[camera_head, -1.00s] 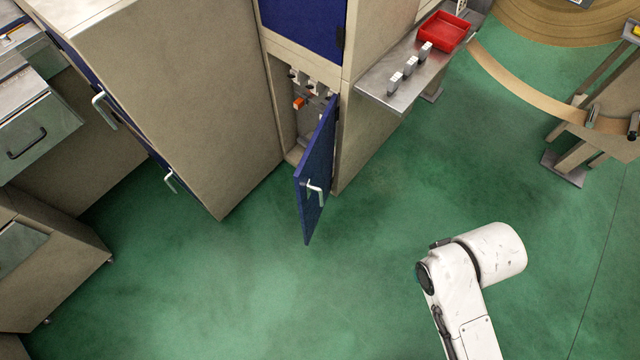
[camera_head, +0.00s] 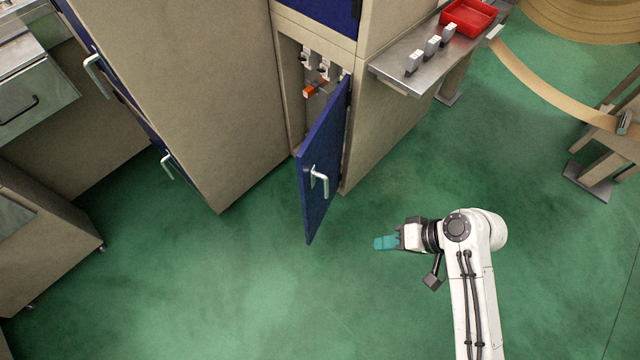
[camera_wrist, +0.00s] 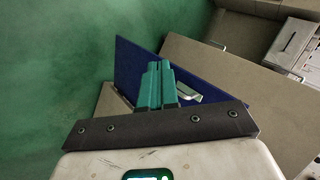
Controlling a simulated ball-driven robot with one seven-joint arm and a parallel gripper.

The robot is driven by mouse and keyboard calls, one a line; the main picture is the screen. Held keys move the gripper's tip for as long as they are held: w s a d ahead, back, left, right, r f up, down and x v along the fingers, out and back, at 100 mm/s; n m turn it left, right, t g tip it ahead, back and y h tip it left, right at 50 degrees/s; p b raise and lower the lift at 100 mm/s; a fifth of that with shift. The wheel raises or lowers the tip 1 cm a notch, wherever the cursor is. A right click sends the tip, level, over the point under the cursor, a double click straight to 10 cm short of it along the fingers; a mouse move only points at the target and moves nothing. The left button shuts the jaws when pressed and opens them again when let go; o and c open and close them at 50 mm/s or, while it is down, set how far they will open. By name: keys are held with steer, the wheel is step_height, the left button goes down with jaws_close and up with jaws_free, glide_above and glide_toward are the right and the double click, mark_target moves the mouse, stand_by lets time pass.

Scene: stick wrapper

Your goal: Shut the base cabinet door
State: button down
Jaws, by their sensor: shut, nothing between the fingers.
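The blue base cabinet door (camera_head: 321,168) stands wide open, swung out from the beige cabinet on its right-hand side. A metal handle (camera_head: 320,180) is on its outer face. The open cabinet interior (camera_head: 306,95) shows fittings and an orange part. My gripper (camera_head: 384,243), with teal fingers, is shut and empty, to the right of the door's lower free end and apart from it. In the wrist view the shut fingers (camera_wrist: 158,82) point toward the blue door (camera_wrist: 205,92), covering part of it and its handle.
A steel shelf (camera_head: 400,85) with a red tray (camera_head: 468,17) and small grey devices juts from the cabinet's right. A tall beige cabinet (camera_head: 190,100) stands to the left. A web of brown material (camera_head: 550,95) runs at right. Green floor (camera_head: 220,280) in front is clear.

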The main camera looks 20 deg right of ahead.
steer(key=w+f+m+t+y+b, duration=0.35)
steer(key=w+b, duration=0.25)
steer(key=w, duration=0.3)
steer(key=m+t+y+b, duration=0.2)
steer(key=t+y+b, duration=0.1)
steer(key=t, duration=0.1)
glide_toward(308, 168)
steer(key=x, duration=0.7)
steer(key=shift+d, duration=0.1)
